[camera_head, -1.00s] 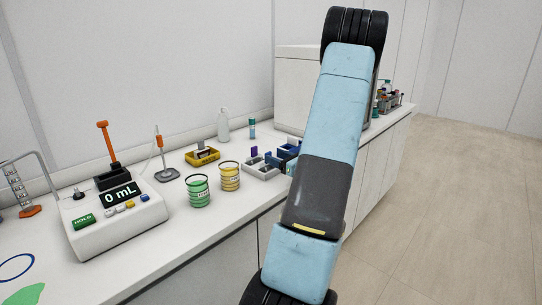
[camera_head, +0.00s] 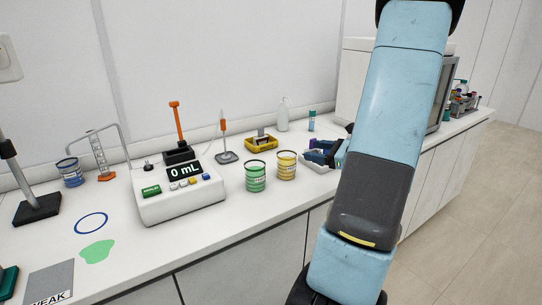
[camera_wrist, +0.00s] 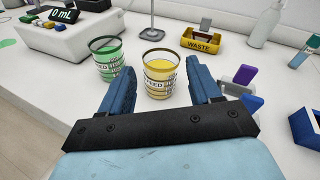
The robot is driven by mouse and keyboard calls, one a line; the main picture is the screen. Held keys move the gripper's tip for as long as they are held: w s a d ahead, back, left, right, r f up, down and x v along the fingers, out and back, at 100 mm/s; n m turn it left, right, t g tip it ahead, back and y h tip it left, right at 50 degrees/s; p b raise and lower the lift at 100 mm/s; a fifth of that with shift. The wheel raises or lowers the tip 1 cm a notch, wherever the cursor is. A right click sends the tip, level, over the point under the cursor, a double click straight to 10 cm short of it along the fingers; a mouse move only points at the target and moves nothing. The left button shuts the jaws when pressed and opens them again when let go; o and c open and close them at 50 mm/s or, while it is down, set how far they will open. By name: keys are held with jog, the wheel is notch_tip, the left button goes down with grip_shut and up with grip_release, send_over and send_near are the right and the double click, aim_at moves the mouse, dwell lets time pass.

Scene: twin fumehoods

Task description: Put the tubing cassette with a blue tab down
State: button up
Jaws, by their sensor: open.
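My gripper (camera_wrist: 160,68) is open in the wrist view, its two blue fingers apart with nothing held between them. A blue tab (camera_wrist: 252,103), apparently of the tubing cassette, shows just right of the right finger. The cassette's body is mostly hidden by the finger and the gripper's black bracket. A piece with a purple tab (camera_wrist: 244,75) stands just behind it. Both are in or by a pale tray, which shows in the head view (camera_head: 314,165) partly behind my arm. I cannot tell the cassette apart there.
A yellow beaker (camera_wrist: 160,78) and a green beaker (camera_wrist: 106,56) stand beyond the fingers. A yellow waste bin (camera_wrist: 201,41) is behind, and a dark blue box (camera_wrist: 306,128) is at right.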

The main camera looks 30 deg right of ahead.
jog(key=s+a+r+n+g, duration=0.2)
jog(key=a+n+g, duration=0.25)
jog(key=a, duration=0.35)
jog(key=s+a+r+n+g+y, duration=0.1)
jog(key=s+a+r+n+g, duration=0.15)
jog(key=a+n, duration=0.4)
jog(key=s+a+r+n+g, duration=0.1)
jog(key=a+r+n+g, duration=0.2)
jog(key=a, duration=0.6)
jog(key=s+a+r+n+h, duration=0.2)
jog(key=s+r+n+h, duration=0.1)
jog(key=s+n, duration=0.3)
jog(key=s+a+r+n+t+h, duration=0.1)
jog(key=s+a+r+n+h, duration=0.1)
jog(key=s+n+h, duration=0.3)
jog(key=s+r+n, duration=0.1)
jog(key=n, duration=0.2)
jog(key=shift+s+a, duration=0.2)
